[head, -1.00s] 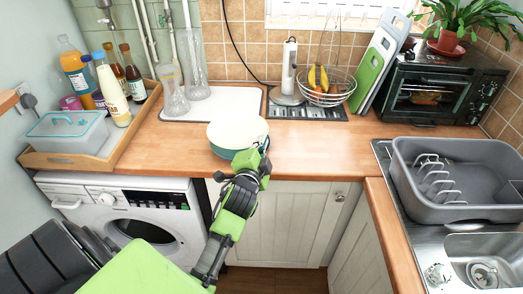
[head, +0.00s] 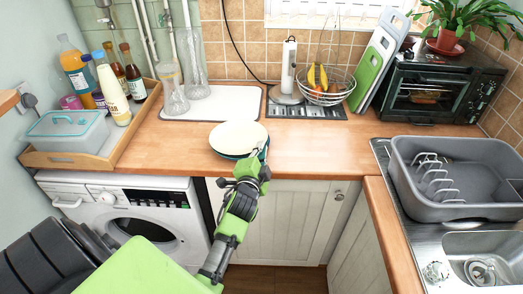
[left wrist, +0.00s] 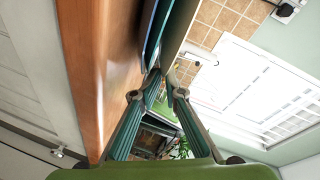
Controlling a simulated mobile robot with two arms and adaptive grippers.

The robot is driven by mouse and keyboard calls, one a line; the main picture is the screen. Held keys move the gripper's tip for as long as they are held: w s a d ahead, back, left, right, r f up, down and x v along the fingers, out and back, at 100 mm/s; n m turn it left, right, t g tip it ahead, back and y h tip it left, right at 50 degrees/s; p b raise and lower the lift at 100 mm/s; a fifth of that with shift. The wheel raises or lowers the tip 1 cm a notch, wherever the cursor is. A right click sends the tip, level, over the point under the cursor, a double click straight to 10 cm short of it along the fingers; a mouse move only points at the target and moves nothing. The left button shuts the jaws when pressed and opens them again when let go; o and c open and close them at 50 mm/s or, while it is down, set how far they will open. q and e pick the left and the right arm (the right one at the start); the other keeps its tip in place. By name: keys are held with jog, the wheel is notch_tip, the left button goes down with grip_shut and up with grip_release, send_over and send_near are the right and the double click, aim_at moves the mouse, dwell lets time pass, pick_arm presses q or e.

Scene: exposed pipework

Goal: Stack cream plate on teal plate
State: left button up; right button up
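The cream plate (head: 238,136) lies level over the teal plate (head: 228,155) on the wooden counter, left of the middle. Only a thin strip of the teal plate's rim shows below it. In the left wrist view the cream plate (left wrist: 176,30) and the teal plate (left wrist: 155,35) are seen edge-on, very close together; I cannot tell if they fully touch. My left gripper (head: 262,152) is at the cream plate's front right rim, its fingertips (left wrist: 162,78) closed around that edge. My right gripper is not in view.
A white board (head: 225,104) with glass vases stands behind the plates. A wooden tray (head: 70,160) with bottles is at left. A wire fruit basket (head: 335,95) is at the back. The sink with a grey dish rack (head: 455,205) is at right. Counter right of the plates is clear.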

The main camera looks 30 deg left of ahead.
pick_arm(q)
jog(key=shift+s+d+f, duration=0.1)
jog(key=shift+s+f, duration=0.1)
jog(key=shift+f, duration=0.15)
jog(key=shift+s+d, duration=0.1)
jog(key=shift+s, duration=0.2)
jog(key=b+v, duration=0.1)
jog(key=v, duration=1)
jog(key=shift+r, duration=0.3)
jog(key=shift+f, duration=0.1)
